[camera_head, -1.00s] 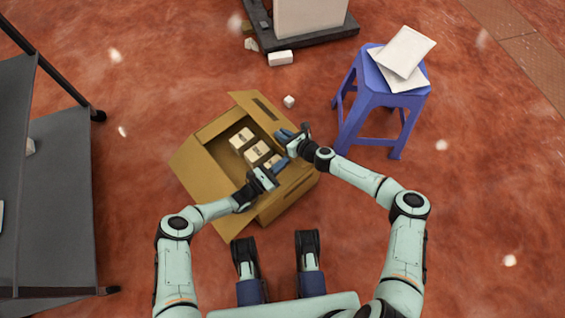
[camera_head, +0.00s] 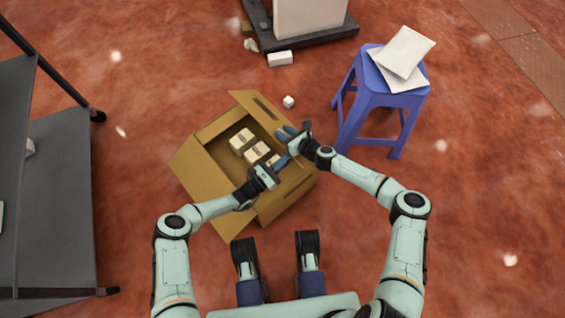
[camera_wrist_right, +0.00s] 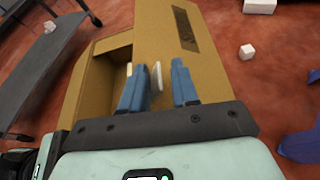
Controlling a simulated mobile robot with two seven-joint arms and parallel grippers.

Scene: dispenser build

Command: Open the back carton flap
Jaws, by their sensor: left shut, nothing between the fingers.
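The brown open carton (camera_head: 208,184) stands on the floor in the middle of the head view. My right gripper (camera_head: 284,134) is open near this flap and the carton's right side. Its blue fingers (camera_wrist_right: 160,88) stand apart, with a pale narrow strip between them that I cannot identify. My left gripper (camera_head: 284,161) is shut and empty over the carton's right part. Contact between either gripper and the carton cannot be told.
Several small pale boxes (camera_head: 241,138) lie inside the carton. A blue stool (camera_head: 373,98) with white packets (camera_head: 403,52) stands at the right. A grey shelf (camera_head: 60,200) stands at the left. A small white cube (camera_head: 289,102) lies behind the carton.

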